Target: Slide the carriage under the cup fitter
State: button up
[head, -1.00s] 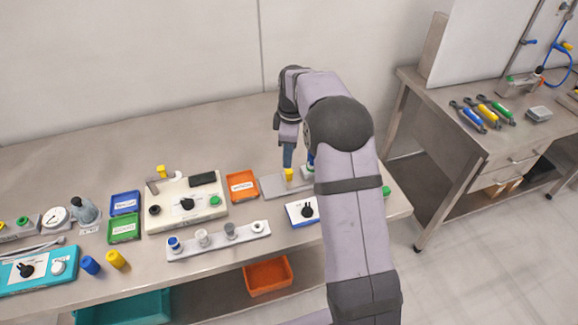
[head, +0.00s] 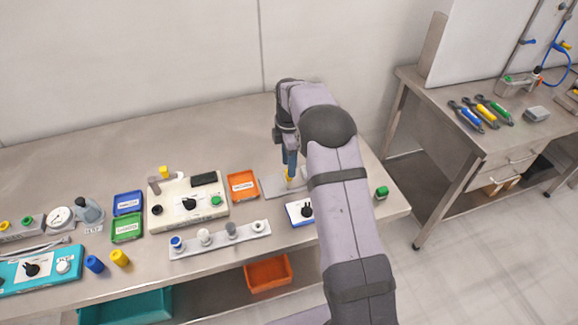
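A grey flat rail plate (head: 271,187) lies on the bench right of the orange tray. A small yellow knob (head: 289,179), which looks like the carriage's handle, stands on it. My gripper (head: 290,173) points down right at the yellow knob, its fingertips at or around the knob's top. The fingers are too small and overlapped to tell whether they are closed on it. My forearm covers the right end of the plate, and no cup fitter can be made out; it may be hidden there.
The orange tray (head: 243,186) is close on the left. A white strip with several cups (head: 220,239) lies at the front edge. A green knob (head: 382,192) stands right of my arm.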

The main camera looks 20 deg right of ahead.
aim_at(299, 177)
jog(key=shift+f+p, duration=0.35)
jog(key=shift+f, duration=1.1)
grip_shut()
jog(key=shift+d, duration=1.75)
grip_release()
jog(key=shift+d, duration=0.1)
jog(key=shift+r, duration=0.15)
notch_tip(299, 177, up, 7)
jog(key=b, duration=0.3)
jog(key=shift+r, duration=0.1)
